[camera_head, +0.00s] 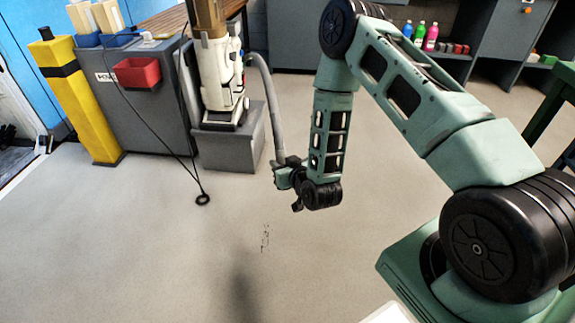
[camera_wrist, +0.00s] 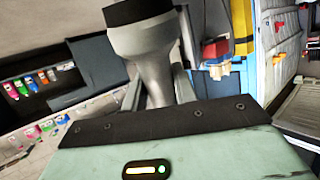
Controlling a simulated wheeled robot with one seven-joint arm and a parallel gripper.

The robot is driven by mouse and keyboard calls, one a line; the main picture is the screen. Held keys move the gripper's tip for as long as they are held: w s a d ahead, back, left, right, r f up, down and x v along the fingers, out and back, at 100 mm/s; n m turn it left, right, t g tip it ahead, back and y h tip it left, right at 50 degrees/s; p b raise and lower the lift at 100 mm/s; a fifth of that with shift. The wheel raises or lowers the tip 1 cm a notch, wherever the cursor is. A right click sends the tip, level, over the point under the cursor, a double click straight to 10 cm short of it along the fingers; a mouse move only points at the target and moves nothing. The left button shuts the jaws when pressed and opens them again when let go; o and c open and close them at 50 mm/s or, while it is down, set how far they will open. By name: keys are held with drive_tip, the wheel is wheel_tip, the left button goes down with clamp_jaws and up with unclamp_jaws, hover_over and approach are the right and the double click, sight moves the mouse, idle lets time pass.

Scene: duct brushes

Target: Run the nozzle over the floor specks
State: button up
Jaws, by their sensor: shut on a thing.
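Dark floor specks (camera_head: 265,238) lie in a small patch on the pale floor, below and slightly left of my gripper (camera_head: 284,176). My gripper is shut on the grey nozzle (camera_wrist: 150,60), whose black end (camera_wrist: 138,11) is at the top of the wrist view. In the head view the nozzle is mostly hidden by my wrist. A grey hose (camera_head: 268,95) runs from there up to the white vacuum unit (camera_head: 219,85). My gripper is above the floor, apart from the specks. The specks are not visible in the wrist view.
The vacuum stands on a grey block (camera_head: 232,146). A yellow post (camera_head: 80,98) and a grey cabinet with a red bin (camera_head: 138,73) are at the left. A black cable ends in a ring (camera_head: 202,199) on the floor. Floor around the specks is clear.

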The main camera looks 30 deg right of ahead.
drive_tip(key=w+a+f+b, duration=0.1)
drive_tip(key=a+f+b, duration=0.1)
drive_tip(key=f+b, duration=0.7)
drive_tip(key=w+a+f+m+b, duration=0.1)
drive_tip(key=w+a+f+b, duration=0.1)
drive_tip(key=f+b, duration=0.7)
drive_tip(key=w+a+f+b, duration=0.2)
drive_tip(key=f+b, duration=0.7)
drive_tip(key=f, duration=0.8)
drive_tip(key=shift+a+f+m+t, duration=0.15)
drive_tip(key=shift+a+m+t, duration=0.15)
drive_tip(key=shift+a+t, duration=0.1)
